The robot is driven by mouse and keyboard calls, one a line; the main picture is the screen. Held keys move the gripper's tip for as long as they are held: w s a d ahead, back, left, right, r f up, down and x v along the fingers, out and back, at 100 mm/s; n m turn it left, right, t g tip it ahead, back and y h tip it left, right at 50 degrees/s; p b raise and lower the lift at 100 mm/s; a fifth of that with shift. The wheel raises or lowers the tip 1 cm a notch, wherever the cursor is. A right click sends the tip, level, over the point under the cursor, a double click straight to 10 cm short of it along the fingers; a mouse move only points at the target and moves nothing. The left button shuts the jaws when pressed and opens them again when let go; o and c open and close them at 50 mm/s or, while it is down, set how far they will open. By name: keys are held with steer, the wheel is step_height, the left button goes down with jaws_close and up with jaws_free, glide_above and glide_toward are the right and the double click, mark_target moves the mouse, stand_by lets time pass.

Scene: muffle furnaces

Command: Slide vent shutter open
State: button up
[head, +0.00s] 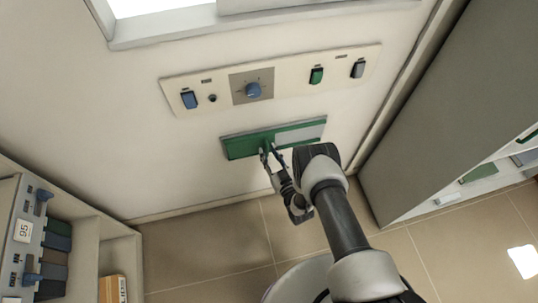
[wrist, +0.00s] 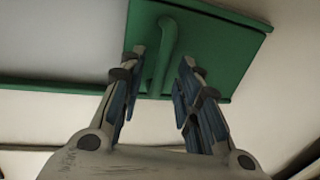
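The vent shutter (head: 242,147) is a green plate at the left of a wide green-framed slot low on the furnace's pale front. To its right the slot shows a light grey strip (head: 300,134). In the wrist view the green shutter (wrist: 228,50) fills the top, with an upright green handle (wrist: 167,45) on it. My gripper (head: 270,150) is at the shutter's front, fingers pointing at it. In the wrist view my gripper (wrist: 162,60) is open, one finger on each side of the handle, with gaps visible. The handle is mostly hidden in the head view.
Above the slot is a control panel (head: 214,80) with a blue knob (head: 253,90), a blue switch (head: 189,99), a green switch (head: 316,75) and a grey one (head: 358,69). A shelf unit (head: 88,232) stands at left, a large grey cabinet (head: 425,115) at right.

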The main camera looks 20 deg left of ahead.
steer(key=shift+w, duration=0.1)
steer(key=shift+c, duration=0.3)
jaws_close()
stand_by(0.4)
